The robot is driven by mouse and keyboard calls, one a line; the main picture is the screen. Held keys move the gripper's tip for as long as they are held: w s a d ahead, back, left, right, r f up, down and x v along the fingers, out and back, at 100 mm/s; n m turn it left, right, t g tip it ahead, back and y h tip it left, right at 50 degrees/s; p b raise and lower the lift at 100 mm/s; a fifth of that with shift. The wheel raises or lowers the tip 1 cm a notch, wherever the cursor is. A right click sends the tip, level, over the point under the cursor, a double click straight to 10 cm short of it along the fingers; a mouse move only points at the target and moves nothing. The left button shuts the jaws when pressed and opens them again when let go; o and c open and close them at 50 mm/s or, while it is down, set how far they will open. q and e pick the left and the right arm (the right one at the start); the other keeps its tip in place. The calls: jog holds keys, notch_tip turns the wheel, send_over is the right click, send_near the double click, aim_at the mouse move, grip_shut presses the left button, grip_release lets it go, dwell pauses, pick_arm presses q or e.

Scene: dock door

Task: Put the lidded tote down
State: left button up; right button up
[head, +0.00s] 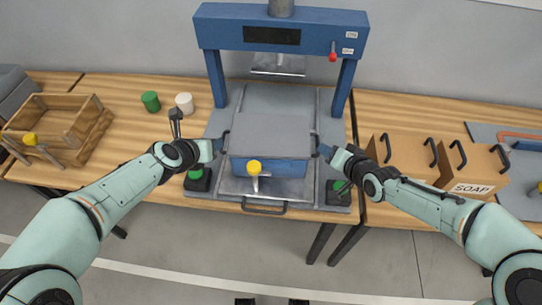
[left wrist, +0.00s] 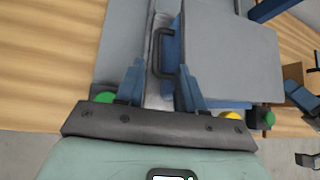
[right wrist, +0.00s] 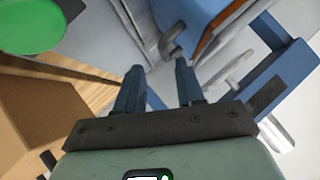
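The lidded tote has a grey lid (head: 270,135) and a blue body (head: 285,172). It is in the blue press frame, over a grey metal plate (head: 235,185); I cannot tell whether it touches the plate. My left gripper (head: 218,146) is open at the tote's left side. In the left wrist view the dark side handle (left wrist: 160,45) shows between and just beyond its fingers (left wrist: 160,75). My right gripper (head: 326,150) is open at the right side. In the right wrist view its fingers (right wrist: 158,80) are apart, with a grey handle (right wrist: 172,42) just beyond them.
The blue press frame (head: 280,30) stands behind the tote. A wooden crate (head: 70,112) and green and white cups (head: 184,102) are left. Cardboard boxes (head: 475,175) with handles are right.

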jog(key=shift+s+d+r, duration=0.1)
jog(key=shift+s+d, duration=0.35)
jog(key=shift+s, duration=0.3)
jog(key=shift+s+d, duration=0.45)
jog(key=shift+s, duration=0.3)
jog(key=shift+s+d, duration=0.1)
jog(key=shift+s, duration=0.65)
jog(key=shift+s+d, duration=0.3)
jog(key=shift+s, duration=0.4)
jog(key=shift+s+d, duration=0.25)
jog(key=shift+s, duration=0.45)
jog(key=shift+s+d, duration=0.3)
jog(key=shift+s, duration=0.4)
